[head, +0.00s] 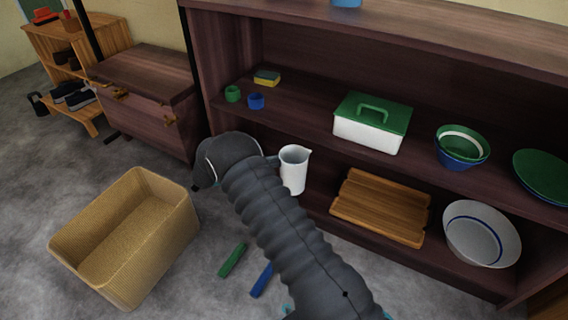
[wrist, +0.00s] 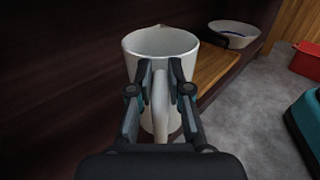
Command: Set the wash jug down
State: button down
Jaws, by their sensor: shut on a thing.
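The white wash jug (head: 294,170) is upright in front of the dark wooden shelf unit in the head view. In the wrist view the jug (wrist: 160,44) fills the middle, with its handle toward me. My gripper (wrist: 161,88) is shut on the jug's handle, one finger on each side. In the head view my arm covers most of the gripper. The jug's underside is hidden, so I cannot tell whether it touches a surface.
The shelf unit (head: 310,112) holds a green-lidded box (head: 371,127), nested bowls (head: 462,146), and small cups. Its lower shelf carries a wooden board (head: 381,207) and a white basin (head: 482,234). A woven basket (head: 81,249) and two sticks (head: 232,260) lie on the floor.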

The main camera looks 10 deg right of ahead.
aim_at(283, 151)
jog(key=w+d, duration=0.1)
jog(key=w, duration=0.1)
jog(key=w+d+f, duration=0.1)
jog(key=w, duration=0.1)
jog(key=w+d+b, duration=0.1)
jog(key=w+d, duration=0.1)
jog(key=shift+d+f, duration=0.1)
jog(key=shift+f, duration=0.2)
jog(key=f, duration=0.5)
jog(key=shift+w+d+f+b, duration=0.1)
jog(key=shift+w+d+b, duration=0.1)
jog(key=shift+b, duration=0.2)
jog(key=shift+f, duration=0.2)
jog(key=c, duration=1.1)
grip_release()
jog(key=shift+r, duration=0.1)
